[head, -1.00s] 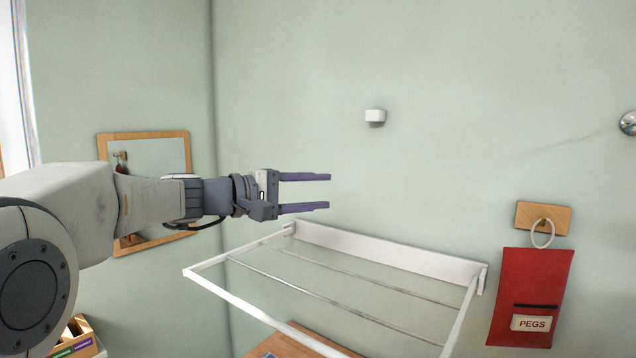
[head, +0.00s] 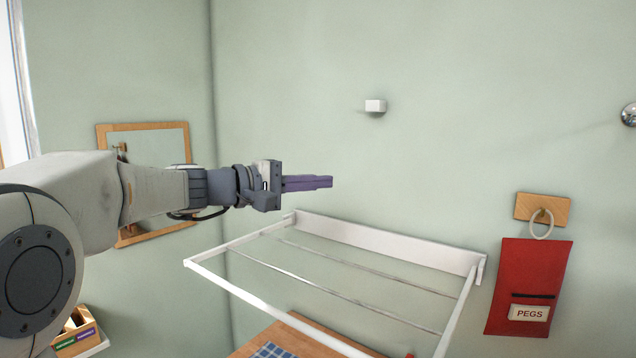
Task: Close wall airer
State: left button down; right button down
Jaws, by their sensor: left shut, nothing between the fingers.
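The white wall airer (head: 390,243) is fixed to the green wall. Its frame is folded out from the wall, with thin rails across it and its front bar toward me. The airer's lower right part runs out of the picture. My left gripper (head: 331,182) is shut and empty, its purple fingers together. It is above the airer's back left part in the picture, apart from the frame. A small white block (head: 375,106) sits on the wall above the airer. My right gripper is not in view.
A red pegs bag (head: 528,280) hangs by a ring from a wooden block (head: 542,208) right of the airer. A wood-framed mirror (head: 160,140) is behind my left arm. A wooden surface (head: 300,338) lies below the airer. A wooden box (head: 78,336) stands lower left.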

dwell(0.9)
pick_arm(q)
jog(key=c, duration=0.8)
grip_release()
jog(key=shift+a, duration=0.1)
jog(key=b+v, duration=0.4)
jog(key=v, duration=0.6)
jog(key=shift+s+a, duration=0.1)
